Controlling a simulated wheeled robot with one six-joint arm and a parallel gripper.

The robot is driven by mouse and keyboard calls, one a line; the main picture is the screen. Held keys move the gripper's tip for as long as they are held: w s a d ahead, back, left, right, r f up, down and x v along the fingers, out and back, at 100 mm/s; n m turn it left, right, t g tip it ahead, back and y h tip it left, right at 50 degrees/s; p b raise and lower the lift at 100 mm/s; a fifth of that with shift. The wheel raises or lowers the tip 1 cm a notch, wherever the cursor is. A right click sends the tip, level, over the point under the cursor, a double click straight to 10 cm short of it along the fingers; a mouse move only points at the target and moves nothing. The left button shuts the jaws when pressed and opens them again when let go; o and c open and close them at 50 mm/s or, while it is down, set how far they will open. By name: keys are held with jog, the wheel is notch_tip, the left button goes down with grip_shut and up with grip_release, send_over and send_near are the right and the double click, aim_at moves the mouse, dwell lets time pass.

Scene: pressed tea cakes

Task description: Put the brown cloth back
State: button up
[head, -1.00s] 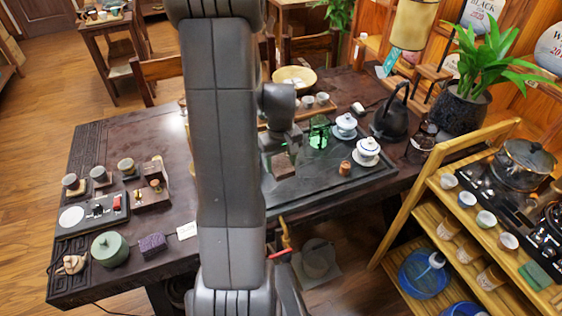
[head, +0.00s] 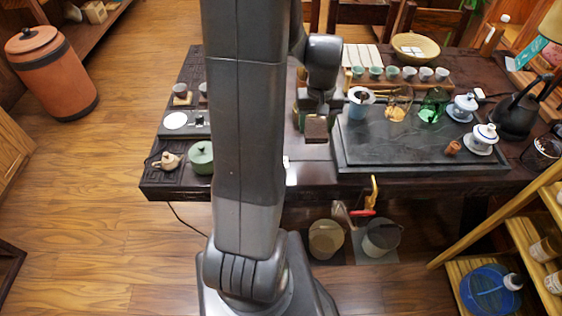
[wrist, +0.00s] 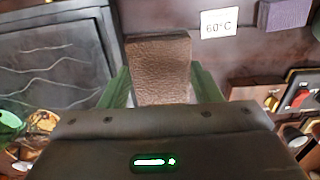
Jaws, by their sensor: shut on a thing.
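The brown cloth (wrist: 158,62) is a folded, textured block in the wrist view, between the green fingers of my gripper (wrist: 160,88). My gripper is shut on it. In the head view the cloth (head: 316,129) hangs under my gripper (head: 317,108), beside the left edge of the dark tea tray (head: 420,172). It looks held above the dark table (head: 305,172); the exact gap cannot be told. A folded purple cloth (wrist: 285,14) lies on the table in the wrist view, near a white "60°C" card (wrist: 219,23). My arm hides part of the table in the head view.
Glass vessels and lidded cups (head: 484,138) stand on the tray. A black kettle (head: 515,115) is at the right. A green lidded pot (head: 201,158) and a small teapot (head: 168,160) stand at the table's left. Bare table shows around the cloth in the wrist view.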

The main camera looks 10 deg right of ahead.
send_over(311, 157)
notch_tip(311, 157, down, 6)
jog(key=shift+s+r, duration=0.1)
jog(key=shift+r, duration=0.15)
jog(key=shift+f, duration=2.25)
jog(key=shift+f+b, duration=0.2)
jog(key=shift+b, duration=0.15)
jog(key=o, duration=0.9)
jog(key=shift+o, duration=0.2)
jog(key=shift+r, duration=0.1)
notch_tip(311, 157, up, 12)
jog(key=shift+r+p, duration=0.15)
jog(key=shift+p, duration=0.4)
